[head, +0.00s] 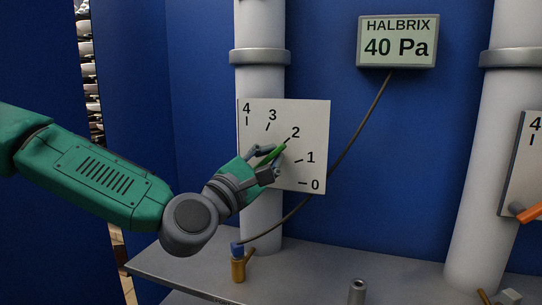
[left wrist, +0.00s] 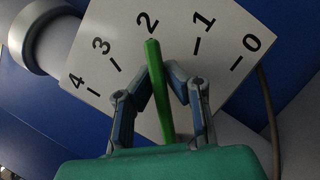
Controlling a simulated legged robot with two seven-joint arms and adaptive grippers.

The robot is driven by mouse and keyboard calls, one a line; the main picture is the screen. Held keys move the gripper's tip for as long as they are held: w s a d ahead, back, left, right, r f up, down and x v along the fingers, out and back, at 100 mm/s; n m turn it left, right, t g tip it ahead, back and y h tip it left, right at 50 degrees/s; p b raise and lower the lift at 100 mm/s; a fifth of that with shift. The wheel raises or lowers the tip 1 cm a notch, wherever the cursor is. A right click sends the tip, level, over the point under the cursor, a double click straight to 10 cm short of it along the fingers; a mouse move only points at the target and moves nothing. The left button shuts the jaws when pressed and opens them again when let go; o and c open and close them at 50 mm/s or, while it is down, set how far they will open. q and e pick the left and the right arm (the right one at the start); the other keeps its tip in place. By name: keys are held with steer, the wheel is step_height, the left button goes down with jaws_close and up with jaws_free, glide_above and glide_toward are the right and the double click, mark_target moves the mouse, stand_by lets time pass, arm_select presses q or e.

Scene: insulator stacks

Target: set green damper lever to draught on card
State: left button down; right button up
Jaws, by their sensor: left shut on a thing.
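The green lever (head: 279,149) sits in front of a white scale plate (head: 308,122) marked 0 to 4, on a pale vertical pipe. Its tip points at about the 2 mark, and the left wrist view also shows the lever (left wrist: 156,85) pointing at 2. My left gripper (head: 270,157) is shut on the green lever, with one finger on each side. The lever's pivot is hidden behind the gripper. A boxed display (head: 398,42) above right reads "HALBRIX 40 Pa". My right gripper is not in view.
A second pipe (head: 490,170) at right has a similar plate (head: 522,170) and an orange lever (head: 527,213). A dark cable (head: 350,140) runs from the display down to a blue-topped brass fitting (head: 238,265) on the grey shelf (head: 310,270). A grey cylinder (head: 357,291) stands at the front.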

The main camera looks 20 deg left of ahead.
arm_select(q)
steer(key=shift+d+r, duration=0.2)
